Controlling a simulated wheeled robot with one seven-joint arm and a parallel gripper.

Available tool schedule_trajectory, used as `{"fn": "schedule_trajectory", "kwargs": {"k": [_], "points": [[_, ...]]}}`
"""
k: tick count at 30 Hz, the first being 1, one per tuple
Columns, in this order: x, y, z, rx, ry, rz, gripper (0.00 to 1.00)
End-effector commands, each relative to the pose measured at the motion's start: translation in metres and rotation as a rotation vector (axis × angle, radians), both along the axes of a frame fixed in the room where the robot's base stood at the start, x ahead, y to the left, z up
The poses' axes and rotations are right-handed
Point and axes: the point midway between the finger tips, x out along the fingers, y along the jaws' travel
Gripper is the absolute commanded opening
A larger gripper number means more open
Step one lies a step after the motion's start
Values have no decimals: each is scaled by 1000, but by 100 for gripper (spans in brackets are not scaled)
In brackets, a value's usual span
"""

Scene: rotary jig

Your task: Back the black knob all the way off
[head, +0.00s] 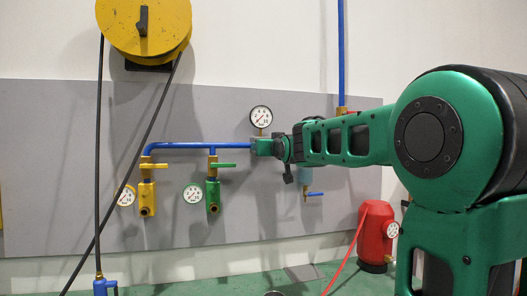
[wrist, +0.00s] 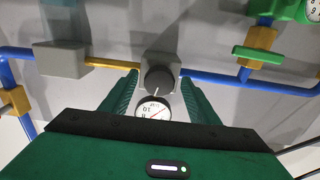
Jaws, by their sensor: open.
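The black knob (wrist: 159,79) is round and sits on a grey block (wrist: 146,60) in the middle of the wrist view. A white pointer line shows at its lower edge. My gripper (wrist: 159,74) is open, with one green finger to the left of the knob and one to the right. Gaps show between the fingers and the knob, and I see no contact. In the head view my gripper (head: 268,147) is at the panel just below a round pressure gauge (head: 261,117), and it hides the knob there. The gauge (wrist: 153,107) also shows in the wrist view.
A blue pipe (head: 185,146) runs left from my gripper to a green-handled valve (head: 213,190) and a yellow-handled valve (head: 147,195). A red tank (head: 374,235) stands lower right. A yellow hose reel (head: 144,25) is upper left.

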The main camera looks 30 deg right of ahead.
Motion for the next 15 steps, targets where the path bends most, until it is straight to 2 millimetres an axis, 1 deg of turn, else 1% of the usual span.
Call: {"fn": "schedule_trajectory", "kwargs": {"k": [6, 7, 8, 9, 11, 12, 15], "points": [[0, 0, 0, 0, 0, 0, 55], [0, 0, 0, 0, 0, 0, 51], [0, 0, 0, 0, 0, 0, 43], [0, 0, 0, 0, 0, 0, 34], [0, 0, 0, 0, 0, 0, 19], [0, 0, 0, 0, 0, 0, 14], [0, 0, 0, -3, 1, 0, 14]]}}
